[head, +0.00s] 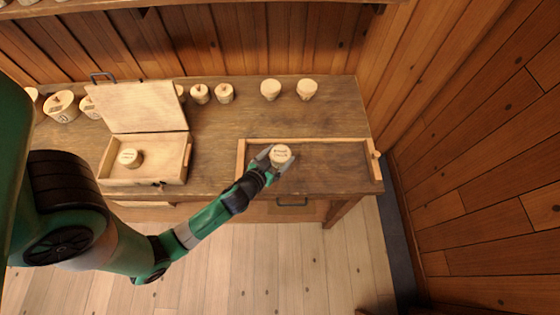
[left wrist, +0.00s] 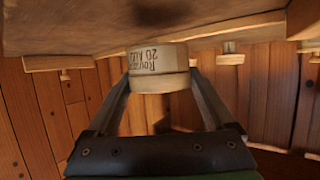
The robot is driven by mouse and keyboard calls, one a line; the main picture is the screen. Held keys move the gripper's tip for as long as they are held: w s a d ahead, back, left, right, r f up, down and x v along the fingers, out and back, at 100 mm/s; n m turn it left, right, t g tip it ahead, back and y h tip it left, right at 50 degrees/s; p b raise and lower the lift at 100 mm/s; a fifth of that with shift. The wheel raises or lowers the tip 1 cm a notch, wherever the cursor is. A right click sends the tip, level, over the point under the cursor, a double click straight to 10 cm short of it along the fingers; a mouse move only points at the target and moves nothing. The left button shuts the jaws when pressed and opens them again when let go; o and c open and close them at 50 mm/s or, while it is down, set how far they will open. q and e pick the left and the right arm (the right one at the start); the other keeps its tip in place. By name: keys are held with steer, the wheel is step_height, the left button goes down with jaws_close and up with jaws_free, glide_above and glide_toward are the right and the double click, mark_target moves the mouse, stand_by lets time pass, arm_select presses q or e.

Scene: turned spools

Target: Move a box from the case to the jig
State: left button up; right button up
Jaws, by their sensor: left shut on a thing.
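My left gripper (head: 270,162) is shut on a small round pale box (head: 281,154) with dark lettering on its lid. It holds the box over the left part of the jig (head: 306,139), a wooden frame on the right of the bench. In the left wrist view the box (left wrist: 158,68) sits between the two fingers, with printed text on its side. I cannot tell whether it touches the surface. The case (head: 148,181) stands open on the left with its lid raised, and another round box (head: 130,158) lies inside it. My right gripper is not in view.
Several pale round pots stand along the back of the bench, including two (head: 271,89) (head: 307,89) behind the jig. Bare bench (head: 213,140) lies between case and jig. A wooden wall closes the right side, and a shelf (head: 90,4) runs above.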

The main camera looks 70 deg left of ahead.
mark_target(275, 165)
arm_select(q)
steer(key=shift+w+a+f+b, duration=0.15)
steer(key=shift+f+b, duration=0.7)
steer(key=shift+f, duration=0.9)
steer(key=shift+f, duration=0.15)
steer(key=o, duration=1.1)
steer(key=shift+d+r, duration=0.2)
steer(key=shift+r, duration=0.05)
steer(key=b+v, duration=0.1)
steer(key=v, duration=0.9)
steer(key=shift+s+d, duration=0.2)
steer(key=shift+s, duration=0.1)
steer(key=shift+s+d+r, duration=0.2)
steer(key=shift+s+r, duration=0.15)
steer(key=shift+s, duration=0.05)
